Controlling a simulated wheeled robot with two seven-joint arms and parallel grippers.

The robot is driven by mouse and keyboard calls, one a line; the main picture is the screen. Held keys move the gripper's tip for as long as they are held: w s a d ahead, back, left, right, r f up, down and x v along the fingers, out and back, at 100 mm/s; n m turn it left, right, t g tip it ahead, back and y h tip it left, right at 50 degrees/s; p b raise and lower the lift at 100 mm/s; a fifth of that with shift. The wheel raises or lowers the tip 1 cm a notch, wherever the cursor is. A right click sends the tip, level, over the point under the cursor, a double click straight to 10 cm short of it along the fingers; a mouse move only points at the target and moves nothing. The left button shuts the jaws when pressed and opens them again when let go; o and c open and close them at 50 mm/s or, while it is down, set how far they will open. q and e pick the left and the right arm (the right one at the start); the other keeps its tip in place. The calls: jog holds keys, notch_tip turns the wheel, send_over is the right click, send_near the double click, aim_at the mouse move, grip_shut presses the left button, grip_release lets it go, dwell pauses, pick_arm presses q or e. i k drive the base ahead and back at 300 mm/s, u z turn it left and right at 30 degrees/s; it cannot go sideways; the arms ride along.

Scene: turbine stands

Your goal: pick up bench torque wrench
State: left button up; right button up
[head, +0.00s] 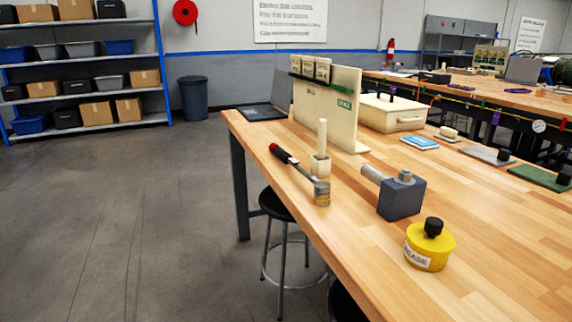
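A wrench-like tool (302,169) lies near the left edge of the wooden workbench in the head view. It has a black handle with a red end, and a thin metal shaft. Its handle points to the back left and its other end is at a small metallic cylinder with a tan band (322,192). A cream block with an upright post (321,152) stands right beside the shaft; I cannot tell if they touch. Neither of my grippers is in view.
On the workbench (350,232) are a dark grey block with a metal cylinder (401,198), a yellow grease pot (430,248), a cream case (391,113) and an upright cream panel (343,100). A stool (277,205) stands under the left edge. Floor to the left is clear.

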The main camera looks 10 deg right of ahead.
aim_at(321, 187)
jog(key=k, duration=1)
jog(key=u, duration=0.75)
jog(key=i, duration=5.05)
jog(key=z, duration=3.7)
